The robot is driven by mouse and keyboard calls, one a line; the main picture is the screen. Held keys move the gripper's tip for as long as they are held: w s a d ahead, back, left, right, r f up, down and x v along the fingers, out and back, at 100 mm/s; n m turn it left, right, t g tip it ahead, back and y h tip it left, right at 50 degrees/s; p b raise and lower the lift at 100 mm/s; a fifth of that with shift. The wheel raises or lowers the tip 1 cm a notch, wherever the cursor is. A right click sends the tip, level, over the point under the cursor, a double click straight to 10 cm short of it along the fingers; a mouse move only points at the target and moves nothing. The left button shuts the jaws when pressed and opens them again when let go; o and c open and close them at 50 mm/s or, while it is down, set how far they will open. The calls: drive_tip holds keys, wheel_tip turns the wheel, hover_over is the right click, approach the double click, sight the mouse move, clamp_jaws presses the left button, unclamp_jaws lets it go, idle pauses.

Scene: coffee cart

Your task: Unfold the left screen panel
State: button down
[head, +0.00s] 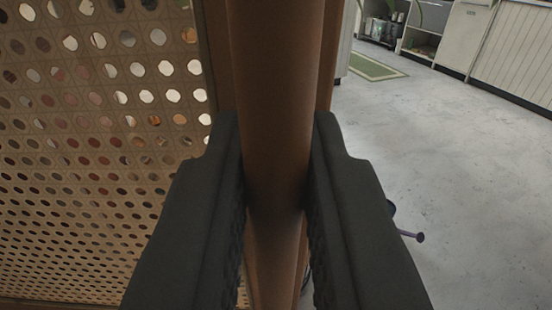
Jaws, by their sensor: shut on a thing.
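The screen panel (110,150) fills the left side of the head view. It is a tan cane mesh with rows of round holes, set in a brown wooden frame. A round brown vertical post (277,80) stands at the panel's right edge, in the middle of the view. My gripper (277,150) has its two black fingers on either side of the post and is shut on it. The fingers hide part of the panel's lower right and part of the frame edge. Only this one panel shows clearly.
Pale grey floor (450,170) lies open on the right. White cabinets (515,45) and an open shelf unit (425,45) stand at the back right, with a green mat (370,67) before them. A small purple-tipped object (412,235) shows just right of my right finger.

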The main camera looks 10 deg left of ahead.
drive_tip(key=shift+x, duration=1.6)
drive_tip(key=shift+w+r, duration=0.1)
drive_tip(key=c, duration=1.5)
unclamp_jaws()
drive_tip(key=shift+w+d, duration=0.1)
drive_tip(key=v, duration=1.7)
drive_tip(key=shift+s, duration=0.2)
